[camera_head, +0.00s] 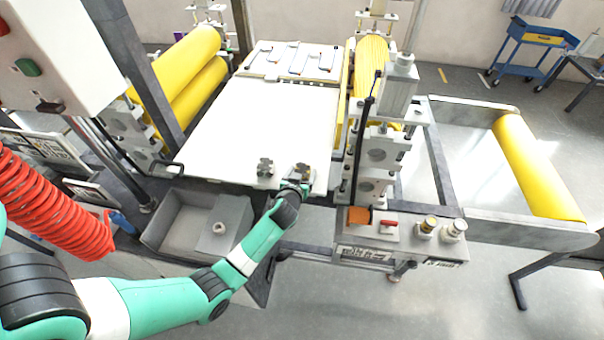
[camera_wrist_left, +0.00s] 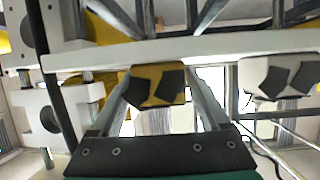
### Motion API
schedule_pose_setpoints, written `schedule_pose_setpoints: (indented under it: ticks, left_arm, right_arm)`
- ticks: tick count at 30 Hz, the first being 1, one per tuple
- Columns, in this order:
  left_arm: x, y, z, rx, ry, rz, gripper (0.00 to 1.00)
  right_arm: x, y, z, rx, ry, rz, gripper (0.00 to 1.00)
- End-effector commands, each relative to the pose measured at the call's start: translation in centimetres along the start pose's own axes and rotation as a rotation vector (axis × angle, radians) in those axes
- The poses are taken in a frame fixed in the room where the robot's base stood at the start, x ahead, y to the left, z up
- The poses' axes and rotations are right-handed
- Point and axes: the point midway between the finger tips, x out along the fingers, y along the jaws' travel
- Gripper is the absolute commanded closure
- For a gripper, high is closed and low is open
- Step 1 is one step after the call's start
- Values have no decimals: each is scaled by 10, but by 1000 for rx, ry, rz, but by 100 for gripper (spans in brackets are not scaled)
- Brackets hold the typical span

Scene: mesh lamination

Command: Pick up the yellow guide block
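The yellow guide block (camera_wrist_left: 154,76), with two dark angular pieces on its face, is at the edge of the white table in the left wrist view. In the head view it shows small and brownish (camera_head: 303,170) at the table's near edge. My left gripper (camera_wrist_left: 160,85) points at it with its two grey fingers spread apart, one toward each side of the block. I cannot tell whether they touch it. In the head view this gripper (camera_head: 296,184) is at the table's near edge and partly hides the block. My right gripper is not in view.
A similar grey block (camera_head: 265,167) stands left of the yellow one. The white table (camera_head: 255,125) is mostly clear, with flat pieces (camera_head: 300,60) at its far end. Yellow rollers (camera_head: 190,70) flank it. A grey open bin (camera_head: 180,220) and a control box (camera_head: 400,240) are in front.

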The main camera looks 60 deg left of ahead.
Motion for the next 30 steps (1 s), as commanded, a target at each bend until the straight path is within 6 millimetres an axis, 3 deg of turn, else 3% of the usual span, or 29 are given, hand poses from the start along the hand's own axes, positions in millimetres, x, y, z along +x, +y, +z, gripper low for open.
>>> schedule_pose_setpoints:
  ticks: [2, 12, 23, 28, 30]
  left_arm:
    - [0, 0, 0, 0, 0, 0, 37]
    - [0, 0, 0, 0, 0, 0, 98]
    - [-3, 0, -7, -2, 2, 0, 100]
    - [-14, 0, -34, -4, 5, 1, 100]
    - [-34, 0, -43, -2, 4, 3, 100]
  right_arm:
    - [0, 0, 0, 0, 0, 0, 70]
    - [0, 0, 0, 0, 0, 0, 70]
    - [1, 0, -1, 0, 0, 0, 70]
    - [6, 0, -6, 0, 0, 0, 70]
    - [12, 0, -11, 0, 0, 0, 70]
